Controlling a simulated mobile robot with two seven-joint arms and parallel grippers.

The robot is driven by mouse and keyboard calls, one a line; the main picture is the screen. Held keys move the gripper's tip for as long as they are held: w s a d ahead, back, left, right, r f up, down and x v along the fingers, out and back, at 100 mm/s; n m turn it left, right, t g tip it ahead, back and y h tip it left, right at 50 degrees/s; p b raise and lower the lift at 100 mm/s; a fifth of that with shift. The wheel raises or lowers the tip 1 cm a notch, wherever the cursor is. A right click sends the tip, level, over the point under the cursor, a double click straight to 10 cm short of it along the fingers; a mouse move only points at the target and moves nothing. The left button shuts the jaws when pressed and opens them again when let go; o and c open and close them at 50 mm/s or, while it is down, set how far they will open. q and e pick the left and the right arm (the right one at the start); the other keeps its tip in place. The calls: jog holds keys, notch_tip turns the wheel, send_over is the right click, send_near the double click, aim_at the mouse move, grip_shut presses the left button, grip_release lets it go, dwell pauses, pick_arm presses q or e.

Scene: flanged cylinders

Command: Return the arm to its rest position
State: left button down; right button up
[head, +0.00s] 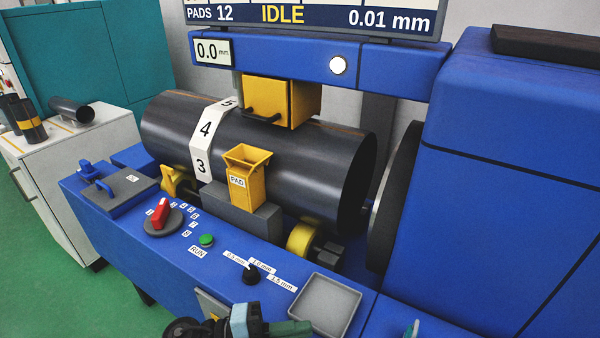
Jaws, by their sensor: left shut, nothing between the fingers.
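My left gripper (262,325) shows at the bottom edge of the head view, in front of the blue machine's front panel (130,222). It is shut and empty, and the picture edge cuts off part of it and most of its arm. It is apart from the large dark cylinder (290,165), which lies on yellow rollers (300,238) in the machine.
The panel carries a red selector knob (160,213), a green RUN button (206,240), a black dial (251,273) and an empty grey tray (326,304). A yellow PAD holder (247,180) stands before the cylinder. A white cabinet (75,150) with dark cylinders is at left.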

pick_arm(q)
jog(key=s+a+f+n+t+y, duration=0.4)
jog(key=a+f+n+t+y, duration=0.8)
jog(key=n, duration=1)
jog(key=s+a+f+n+g+y, duration=0.1)
jog(key=s+a+f+n, duration=0.1)
jog(key=s, duration=0.3)
jog(key=s+a+f+n+g+y, duration=0.2)
jog(key=s+a+f, duration=0.1)
jog(key=s+f, duration=0.2)
jog(key=s+a+f+n+g+y+p, duration=0.1)
jog(key=s+a+f+n+g, duration=0.1)
jog(key=s+f, duration=0.2)
jog(key=s, duration=0.3)
jog(key=shift+a+n, duration=0.25)
jog(key=shift+n, duration=0.05)
pick_arm(e)
jog(key=shift+w+d+r, duration=0.1)
jog(key=shift+w+r, duration=0.55)
jog(key=shift+r, duration=0.2)
pick_arm(q)
jog(key=shift+a+y, duration=0.1)
jog(key=shift+y, duration=0.2)
